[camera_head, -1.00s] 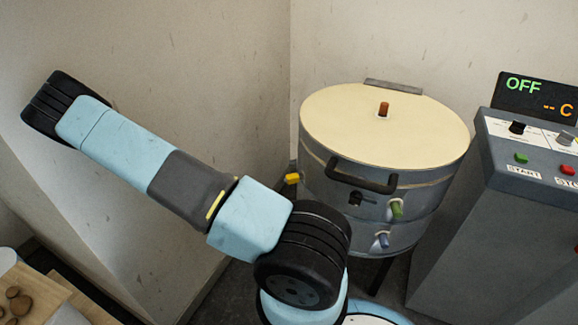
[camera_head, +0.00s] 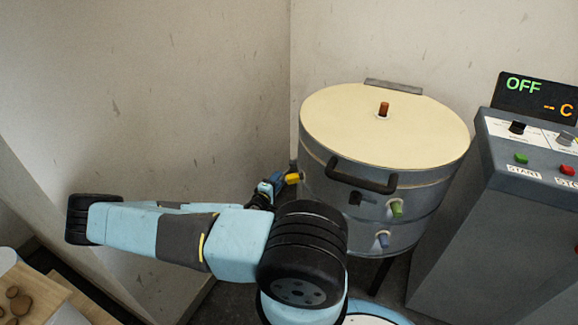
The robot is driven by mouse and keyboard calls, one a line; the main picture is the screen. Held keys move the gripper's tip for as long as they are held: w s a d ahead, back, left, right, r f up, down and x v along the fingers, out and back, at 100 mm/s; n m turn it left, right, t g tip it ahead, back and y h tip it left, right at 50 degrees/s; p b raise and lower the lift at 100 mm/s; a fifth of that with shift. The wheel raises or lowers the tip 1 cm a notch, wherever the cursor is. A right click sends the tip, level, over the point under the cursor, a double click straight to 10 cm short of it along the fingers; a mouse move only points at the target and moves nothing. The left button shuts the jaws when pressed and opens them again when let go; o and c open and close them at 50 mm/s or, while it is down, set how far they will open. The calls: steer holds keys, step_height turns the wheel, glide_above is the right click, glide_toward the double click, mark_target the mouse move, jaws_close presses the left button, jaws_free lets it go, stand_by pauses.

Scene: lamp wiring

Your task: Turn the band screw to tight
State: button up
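The round kiln-like vessel (camera_head: 330,195) stands in the corner with a cream lid (camera_head: 345,118). A yellow knob (camera_head: 293,178) sticks out from the left of its metal band; it looks like the band screw. Its turn position cannot be read. My gripper (camera_head: 279,182) is small and partly hidden behind my arm. Its tip is right beside the left end of the yellow knob, close to or touching it. I cannot tell whether the fingers are around the knob.
A black handle (camera_head: 362,178), a green plug (camera_head: 397,208) and a blue plug (camera_head: 383,240) are on the vessel's front. The wall (camera_head: 200,80) is close behind.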

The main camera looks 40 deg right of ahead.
mark_target(291, 162)
steer(key=x, duration=1.3)
steer(key=shift+s, duration=0.1)
steer(key=c, duration=0.7)
steer(key=shift+f, duration=0.1)
steer(key=shift+h, duration=0.3)
steer(key=o, duration=0.7)
steer(key=v, duration=1.4)
steer(key=shift+f, duration=0.2)
